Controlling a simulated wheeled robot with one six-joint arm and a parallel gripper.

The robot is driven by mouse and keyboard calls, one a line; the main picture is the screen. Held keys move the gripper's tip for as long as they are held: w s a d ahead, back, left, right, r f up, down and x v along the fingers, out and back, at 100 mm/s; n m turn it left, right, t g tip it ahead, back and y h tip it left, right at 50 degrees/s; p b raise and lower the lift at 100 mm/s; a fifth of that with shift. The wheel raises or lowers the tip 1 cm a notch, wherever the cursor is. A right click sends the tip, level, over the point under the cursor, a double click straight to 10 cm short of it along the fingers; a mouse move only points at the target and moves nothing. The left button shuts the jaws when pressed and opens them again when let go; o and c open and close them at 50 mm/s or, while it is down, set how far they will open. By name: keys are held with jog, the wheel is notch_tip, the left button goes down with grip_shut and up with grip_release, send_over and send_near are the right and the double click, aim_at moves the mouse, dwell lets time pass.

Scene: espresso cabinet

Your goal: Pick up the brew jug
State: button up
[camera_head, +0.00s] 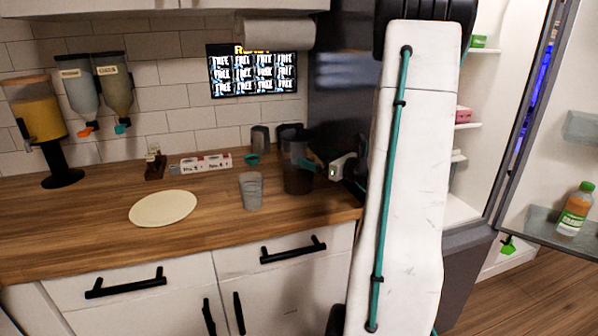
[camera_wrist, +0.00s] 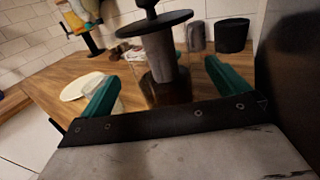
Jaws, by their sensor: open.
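The brew jug (camera_head: 297,178) stands upright on the wooden counter, near its right end. In the wrist view the brew jug (camera_wrist: 158,62) has a broad black lid with a knob, a clear wall and dark contents low down. My gripper (camera_wrist: 158,90) is open, with one teal finger on each side of the jug in that view. The jug appears just ahead of and between the fingertips; I cannot tell whether either touches it. In the head view my gripper (camera_head: 311,166) comes from the right at the jug's side, partly hidden by my arm.
A clear cup (camera_head: 251,190) stands left of the jug, and a pale round board (camera_head: 163,208) lies farther left. Dark canisters (camera_head: 289,132) stand behind the jug. Dispensers (camera_head: 42,112) are at the back left. An open fridge (camera_head: 480,130) is at right. The front counter is clear.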

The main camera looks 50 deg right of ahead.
aim_at(311, 155)
jog(key=w, duration=0.4)
jog(key=shift+a+f, duration=0.1)
jog(key=shift+f, duration=0.05)
jog(key=c, duration=1.7)
